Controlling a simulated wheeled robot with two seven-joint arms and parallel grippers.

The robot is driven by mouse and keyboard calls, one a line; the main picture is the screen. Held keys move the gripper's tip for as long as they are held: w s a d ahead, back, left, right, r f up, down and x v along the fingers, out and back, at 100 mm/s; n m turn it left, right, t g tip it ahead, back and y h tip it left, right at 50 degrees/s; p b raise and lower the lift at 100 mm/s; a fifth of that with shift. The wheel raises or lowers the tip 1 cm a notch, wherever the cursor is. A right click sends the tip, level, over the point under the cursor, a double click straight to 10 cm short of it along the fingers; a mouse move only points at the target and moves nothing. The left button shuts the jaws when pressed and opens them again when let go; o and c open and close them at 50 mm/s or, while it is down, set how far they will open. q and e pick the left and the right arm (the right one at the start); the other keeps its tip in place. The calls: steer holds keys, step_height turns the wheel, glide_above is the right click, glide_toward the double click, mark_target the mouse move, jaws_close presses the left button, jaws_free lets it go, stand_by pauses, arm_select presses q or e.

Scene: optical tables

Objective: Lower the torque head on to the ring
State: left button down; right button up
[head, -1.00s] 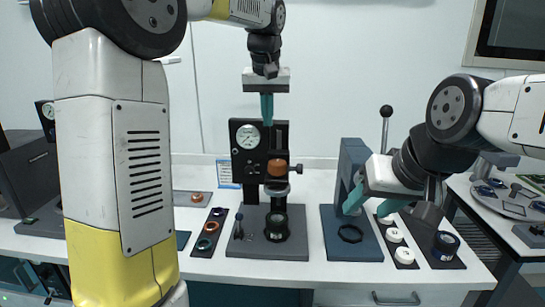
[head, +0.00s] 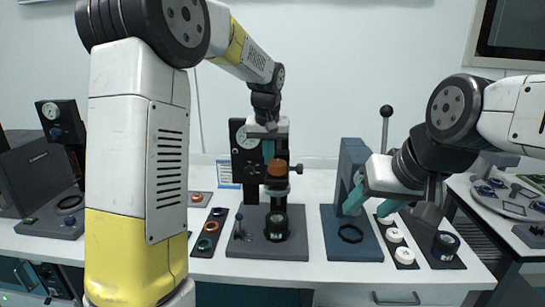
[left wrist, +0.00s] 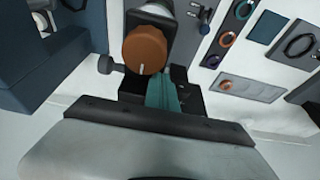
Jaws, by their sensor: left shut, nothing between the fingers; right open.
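The torque head with its orange knob (head: 277,168) sits on the dark upright column of the middle stand, with a side knob (head: 297,169) at its right. Below it, apart from it, a black cylinder (head: 276,228) stands on the stand's base; I cannot clearly tell the ring on it. My left gripper (head: 268,158) is shut and empty, pointing down at the top of the head. In the left wrist view its teal fingers (left wrist: 160,95) are close beside the orange knob (left wrist: 145,50); contact is unclear. My right gripper (head: 360,199) is open beside the blue press.
A dial gauge (head: 247,137) is on the column's left, partly hidden. The blue press (head: 353,226) with a lever stands to the right. Trays of coloured rings (head: 209,232) and white rings (head: 403,255) flank the stands. My left arm blocks much of the left table.

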arm_select(q)
step_height(320, 180, down, 11)
steer(key=shift+r, duration=0.15)
steer(key=shift+s, duration=0.1)
stand_by(0.3)
step_height(320, 180, up, 14)
glide_above(269, 187)
steer(key=w, duration=0.2)
steer(key=shift+w+a, duration=0.15)
steer(key=shift+a, duration=0.05)
steer(key=s+a+t+h, duration=0.1)
steer(key=s+a, duration=0.2)
steer(key=s, duration=1)
steer(key=s+a+t+h, duration=0.1)
steer(key=s+a, duration=0.3)
steer(key=s, duration=0.9)
steer(key=shift+r+m+t, duration=0.2)
steer(key=shift+m+t, duration=0.1)
steer(key=shift+t, duration=0.1)
